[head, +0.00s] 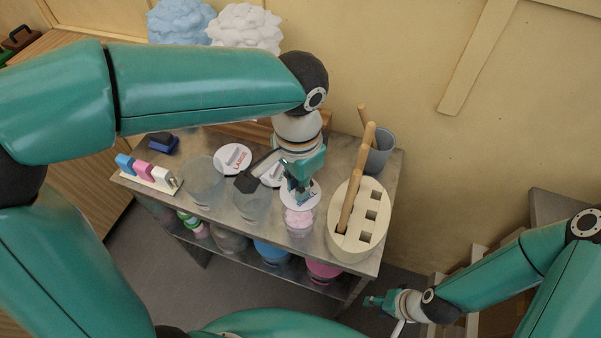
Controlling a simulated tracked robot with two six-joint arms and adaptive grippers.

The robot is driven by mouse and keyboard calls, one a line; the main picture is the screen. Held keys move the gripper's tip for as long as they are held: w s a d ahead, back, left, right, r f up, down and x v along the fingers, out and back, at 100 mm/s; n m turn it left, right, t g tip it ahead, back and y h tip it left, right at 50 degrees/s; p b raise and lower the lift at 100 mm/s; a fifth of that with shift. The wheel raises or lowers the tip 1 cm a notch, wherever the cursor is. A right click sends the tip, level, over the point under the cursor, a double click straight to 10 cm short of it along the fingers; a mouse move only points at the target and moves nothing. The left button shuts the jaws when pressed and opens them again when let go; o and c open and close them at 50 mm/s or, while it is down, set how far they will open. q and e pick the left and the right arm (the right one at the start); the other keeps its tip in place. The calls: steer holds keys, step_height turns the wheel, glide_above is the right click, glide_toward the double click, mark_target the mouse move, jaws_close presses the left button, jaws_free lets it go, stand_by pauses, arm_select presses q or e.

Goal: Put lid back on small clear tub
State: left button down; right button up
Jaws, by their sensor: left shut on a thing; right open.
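The small clear tub (299,219) stands on the metal table near its front edge, with pink sweets inside. A round white lid (314,198) is over the tub's mouth, roughly level. From this view I cannot tell whether it touches the rim. My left gripper (299,190) reaches down from above and is shut on the lid, hiding its middle. My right gripper (372,301) is open and empty, low in front of the table, well away from the tub.
Clear tubs (203,183) (250,208) stand left of the small tub, a dark scoop (247,183) above one. A lid marked LARGE (233,158) lies behind. A pale oval holder (343,243) with wooden sticks stands close on the right, a grey cup (381,150) behind it.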

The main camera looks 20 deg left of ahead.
arm_select(q)
steer(key=shift+f+b, duration=1.85)
steer(key=shift+f, duration=0.4)
steer(key=shift+f+b, duration=0.6)
steer(key=shift+f, duration=0.2)
steer(key=shift+s+r, duration=0.1)
steer(key=shift+f, duration=0.2)
steer(key=c, duration=0.7)
jaws_free()
